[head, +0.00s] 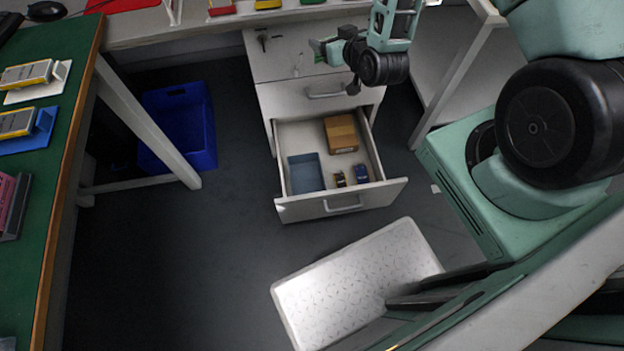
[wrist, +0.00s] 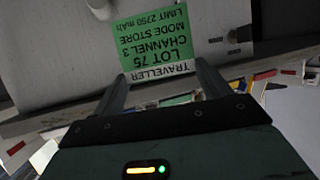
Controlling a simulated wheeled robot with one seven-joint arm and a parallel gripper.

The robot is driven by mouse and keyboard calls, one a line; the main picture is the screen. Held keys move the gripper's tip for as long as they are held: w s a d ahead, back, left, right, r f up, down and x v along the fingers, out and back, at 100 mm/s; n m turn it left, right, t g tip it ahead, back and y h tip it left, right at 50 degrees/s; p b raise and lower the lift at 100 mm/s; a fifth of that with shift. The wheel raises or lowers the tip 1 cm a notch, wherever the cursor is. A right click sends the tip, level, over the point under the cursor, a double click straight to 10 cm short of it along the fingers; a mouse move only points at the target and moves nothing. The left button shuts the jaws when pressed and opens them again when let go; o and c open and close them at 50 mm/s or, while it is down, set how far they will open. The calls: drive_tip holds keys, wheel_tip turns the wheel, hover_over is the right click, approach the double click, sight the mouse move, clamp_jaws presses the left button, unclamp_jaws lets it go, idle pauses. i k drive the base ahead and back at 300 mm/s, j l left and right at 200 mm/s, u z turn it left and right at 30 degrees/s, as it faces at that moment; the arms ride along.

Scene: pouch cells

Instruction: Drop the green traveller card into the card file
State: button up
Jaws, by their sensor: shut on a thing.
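The green traveller card (wrist: 152,40) is held between the two fingers of my gripper (wrist: 163,74) in the wrist view. Its print reads upside down, with the white "TRAVELLER" strip at the fingertips. In the head view my gripper (head: 333,47) is in front of the upper drawer fronts of the white cabinet, and the card (head: 316,45) shows as a small green patch. A dark holder with pink sheets (head: 10,208) stands at the left edge on the green bench; I cannot tell whether it is the card file.
The cabinet's lower drawer (head: 292,208) is open, holding a brown box (head: 341,134), a blue-grey tray (head: 298,160) and small items. A blue crate (head: 190,130) stands on the floor. A pale stool top (head: 350,280) is in front. Yellow cells lie on the green bench (head: 60,125).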

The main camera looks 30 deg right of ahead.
sight(311, 181)
drive_tip(key=k+l+u, duration=0.2)
drive_tip(key=l, duration=0.3)
drive_tip(key=k+l+u, duration=0.25)
drive_tip(key=l, duration=0.2)
drive_tip(key=k+l+u, duration=0.2)
drive_tip(key=l, duration=0.25)
